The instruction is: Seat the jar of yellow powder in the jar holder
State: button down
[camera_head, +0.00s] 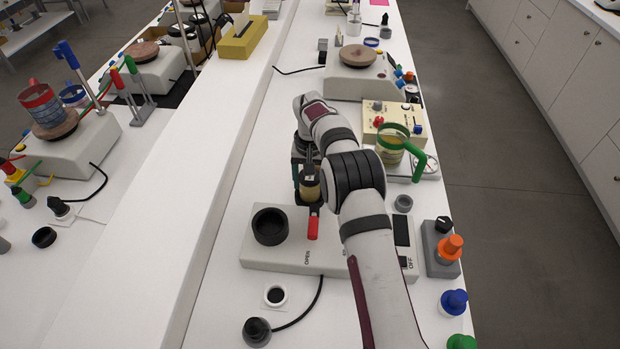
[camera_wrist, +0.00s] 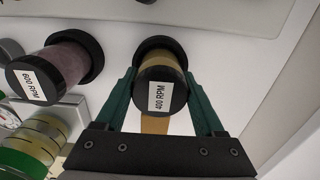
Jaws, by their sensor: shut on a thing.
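The jar of yellow powder (camera_wrist: 160,61) has dark ends and a "400 RPM" label in the wrist view. My gripper (camera_wrist: 161,80) is shut on it, with a green finger on each side. In the head view the tan jar (camera_head: 310,188) hangs at my gripper (camera_head: 308,172), above or near the back edge of a white device. An empty-looking black round cup (camera_head: 270,226), which looks like the jar holder, stands on that device, left of and nearer than the jar. Whether the jar's lower end touches anything is unclear.
The white device (camera_head: 285,255) carries a red lever (camera_head: 313,226) beside the word OPEN. A pinkish "600 RPM" jar (camera_wrist: 66,64) stands left of the held jar in the wrist view. Colored knobs (camera_head: 453,302) line the right bench edge. My arm hides part of the device.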

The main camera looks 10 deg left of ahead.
grip_release()
jog(key=shift+f, duration=0.1)
notch_tip(320, 180, up, 16)
jog(key=shift+f, duration=0.1)
dwell(0.4)
jog(key=s+d+r+m, duration=0.1)
jog(key=s+d+r, duration=0.4)
jog(key=s, duration=0.3)
jog(key=s+d+r+m, duration=0.1)
jog(key=s+d+r, duration=0.35)
jog(key=s, duration=0.35)
jog(key=s+d+f+m+y, duration=0.1)
jog(key=s+f, duration=0.3)
jog(key=s, duration=0.8)
jog(key=s+d+f+m, duration=0.2)
jog(key=s+f, duration=0.1)
jog(key=s, duration=0.9)
jog(key=shift+f+m+y, duration=0.3)
jog(key=shift+f+y, duration=0.05)
jog(key=shift+y, duration=0.05)
